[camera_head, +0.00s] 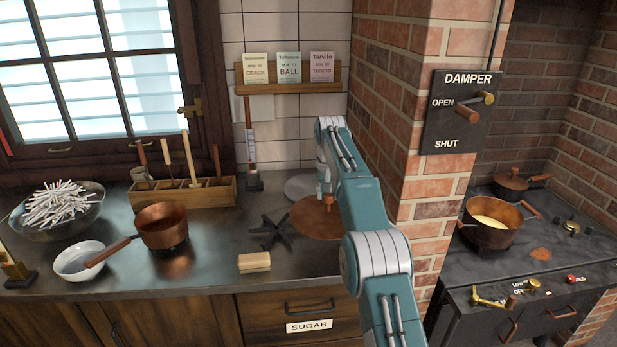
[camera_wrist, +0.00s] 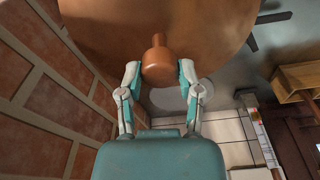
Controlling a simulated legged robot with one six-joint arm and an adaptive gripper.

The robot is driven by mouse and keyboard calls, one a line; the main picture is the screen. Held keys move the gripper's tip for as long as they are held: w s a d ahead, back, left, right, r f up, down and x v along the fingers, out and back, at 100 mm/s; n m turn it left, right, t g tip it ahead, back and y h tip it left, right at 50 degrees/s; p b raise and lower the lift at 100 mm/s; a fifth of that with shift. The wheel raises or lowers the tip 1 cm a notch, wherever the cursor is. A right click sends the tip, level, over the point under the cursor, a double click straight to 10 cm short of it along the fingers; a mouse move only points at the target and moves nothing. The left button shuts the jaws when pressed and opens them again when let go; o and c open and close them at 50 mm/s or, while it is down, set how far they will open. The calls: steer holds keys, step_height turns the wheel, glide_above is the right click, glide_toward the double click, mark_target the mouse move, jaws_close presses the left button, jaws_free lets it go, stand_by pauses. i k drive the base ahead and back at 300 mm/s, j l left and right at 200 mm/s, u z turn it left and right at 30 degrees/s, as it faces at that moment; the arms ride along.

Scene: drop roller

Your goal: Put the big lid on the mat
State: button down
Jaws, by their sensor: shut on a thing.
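The big lid is a round copper-brown disc (camera_head: 312,222) with a knob on top, at the right end of the counter in the head view. In the wrist view the lid (camera_wrist: 110,25) fills the upper part. My gripper (camera_wrist: 160,72) is shut on its knob (camera_wrist: 159,58). A flat grey round piece, which looks like the mat (camera_head: 299,186), lies on the counter just behind the lid. Part of it is hidden by the lid and my arm. I cannot tell how far the lid is above the counter.
A black star-shaped trivet (camera_head: 269,232) and a cream block (camera_head: 254,262) are left of the lid. A copper saucepan (camera_head: 162,226), white bowl (camera_head: 80,260) and wooden rack (camera_head: 184,192) stand further left. The brick pillar (camera_head: 405,150) stands close on the right.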

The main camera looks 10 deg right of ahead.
mark_target(314, 191)
steer(key=i, duration=1)
